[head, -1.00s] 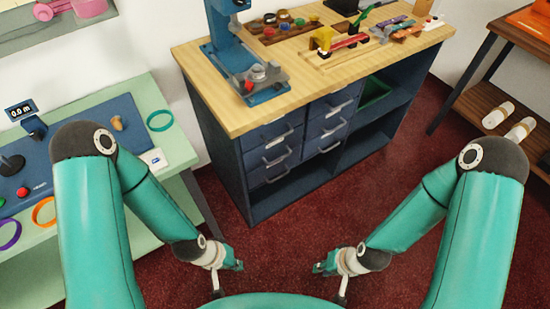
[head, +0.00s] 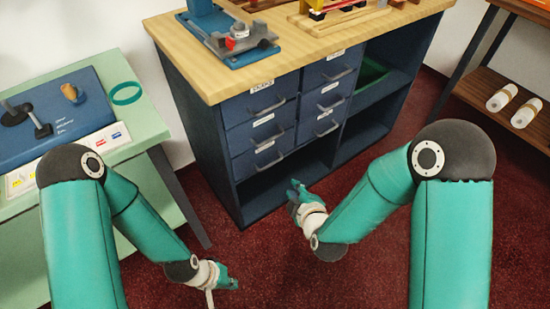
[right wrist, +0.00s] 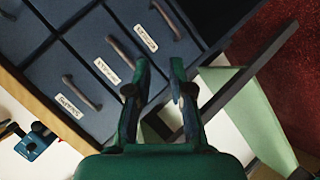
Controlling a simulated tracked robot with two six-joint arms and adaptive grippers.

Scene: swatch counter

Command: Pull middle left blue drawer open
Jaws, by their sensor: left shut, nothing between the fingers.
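The middle left blue drawer (head: 246,135) is shut in the cabinet's left column, between two other drawers. It has a grey bar handle (head: 269,138) and a white label. In the right wrist view, the left column appears tilted, with the middle handle (right wrist: 125,51) beyond my fingers. My right gripper (head: 293,188) is low in front of the cabinet, apart from the handle. Its two fingers (right wrist: 160,68) stand apart with nothing between them. My left gripper (head: 232,284) is shut and empty, low over the floor at the front.
The wooden counter top (head: 240,79) overhangs the drawers and carries a blue device (head: 228,38). Open shelves and a green bin (head: 368,76) lie right of the drawers. A green table (head: 150,115) stands left. Red floor (head: 262,254) is clear in front.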

